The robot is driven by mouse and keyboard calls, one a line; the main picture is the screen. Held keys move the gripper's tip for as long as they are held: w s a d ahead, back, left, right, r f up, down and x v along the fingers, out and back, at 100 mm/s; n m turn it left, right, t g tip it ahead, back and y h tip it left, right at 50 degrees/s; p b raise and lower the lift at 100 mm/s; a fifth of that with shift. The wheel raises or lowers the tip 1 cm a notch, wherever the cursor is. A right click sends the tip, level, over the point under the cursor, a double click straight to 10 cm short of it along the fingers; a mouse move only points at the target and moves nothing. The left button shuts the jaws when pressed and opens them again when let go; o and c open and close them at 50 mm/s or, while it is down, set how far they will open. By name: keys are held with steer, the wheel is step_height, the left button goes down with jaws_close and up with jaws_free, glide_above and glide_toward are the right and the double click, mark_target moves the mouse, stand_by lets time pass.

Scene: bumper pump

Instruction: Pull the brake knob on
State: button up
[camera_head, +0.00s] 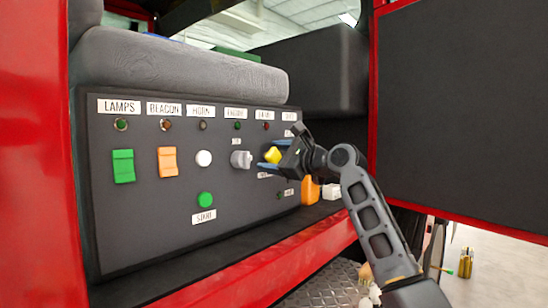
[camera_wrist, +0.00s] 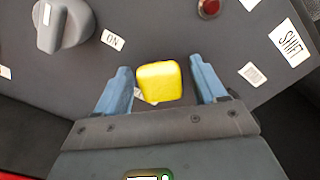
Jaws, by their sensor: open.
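The yellow brake knob (camera_wrist: 159,82) sits on the dark control panel (camera_head: 140,220). In the wrist view it lies between the two blue fingers of my gripper (camera_wrist: 163,88), with a gap on each side. In the head view the yellow knob (camera_head: 273,155) shows at the fingertips of my gripper (camera_head: 272,159), at the right part of the panel. My gripper is open around the knob and not closed on it. Part of the panel behind my gripper is hidden in the head view.
A grey rotary knob (camera_head: 241,159) is just left of the yellow knob. A white button (camera_head: 204,158), a green button (camera_head: 205,200), an orange switch (camera_head: 167,162) and a green switch (camera_head: 123,166) are farther left.

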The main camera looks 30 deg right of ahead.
steer(key=shift+c, duration=0.4)
jaws_close()
steer(key=shift+p+v, duration=0.95)
steer(key=shift+s, duration=0.25)
steer(key=shift+f, duration=0.15)
steer(key=shift+o, duration=0.4)
jaws_free()
steer(key=shift+s+d, duration=0.1)
steer(key=shift+s, duration=0.05)
